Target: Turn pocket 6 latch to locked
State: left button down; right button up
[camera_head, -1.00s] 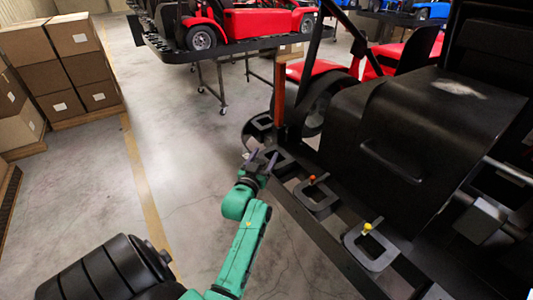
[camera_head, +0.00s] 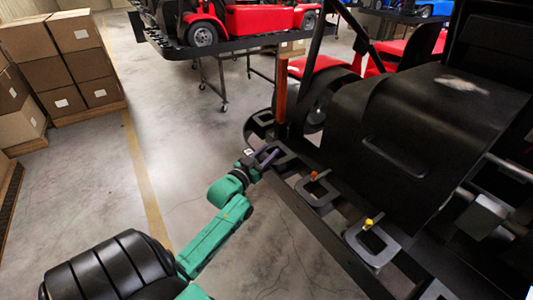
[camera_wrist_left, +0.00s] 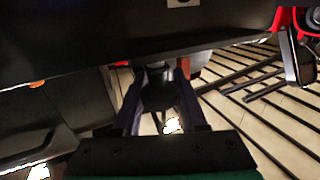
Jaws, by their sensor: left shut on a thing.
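My left gripper (camera_head: 268,157) reaches the stand's side rail at a grey pocket plate (camera_head: 284,148). In the left wrist view its two fingers (camera_wrist_left: 160,100) are shut on a dark knob-like piece (camera_wrist_left: 158,88), which I take to be the pocket's latch. In the head view the fingers hide that latch, and I cannot read a pocket number or its lock position. My right gripper is not in view.
The black kart body (camera_head: 420,140) stands close to the right of the pockets. An orange-brown post (camera_head: 281,92) rises just behind the gripper. Stacked cartons (camera_head: 75,62) stand at the far left. Open floor (camera_head: 180,120) lies left of the rail.

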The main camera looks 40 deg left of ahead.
pick_arm(q)
jog(key=c, duration=0.8)
grip_release()
jog(key=o, duration=0.3)
jog(key=shift+o, duration=0.2)
jog(key=shift+w+f, duration=0.15)
jog(key=s+d+b, duration=0.1)
jog(key=s, duration=1.3)
jog(key=shift+s+d, duration=0.15)
jog(key=shift+s, duration=0.15)
